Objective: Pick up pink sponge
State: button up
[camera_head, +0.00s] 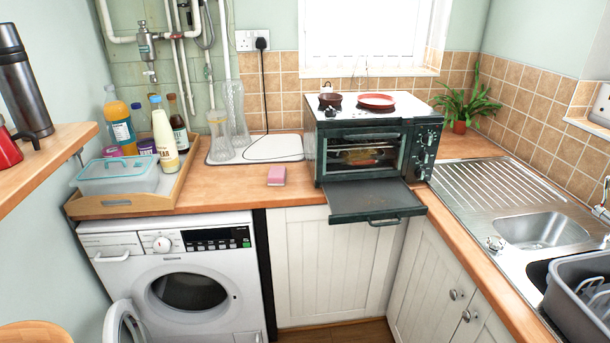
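The pink sponge (277,176) is a small block lying on the wooden counter (225,188), near its front edge. It sits in front of the white tray with glass vases and to the left of the toaster oven. Nothing touches or covers it. My gripper does not show in this view.
The toaster oven (372,137) has its door (375,203) folded down past the counter edge. A wooden tray (121,204) with bottles and a lidded box stands left. The washing machine (172,276) has its round door (124,322) open. Counter around the sponge is clear.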

aim_at(276, 177)
jog(key=z, duration=0.35)
jog(key=k, duration=1.25)
jog(key=u, duration=0.75)
jog(key=i, duration=1.65)
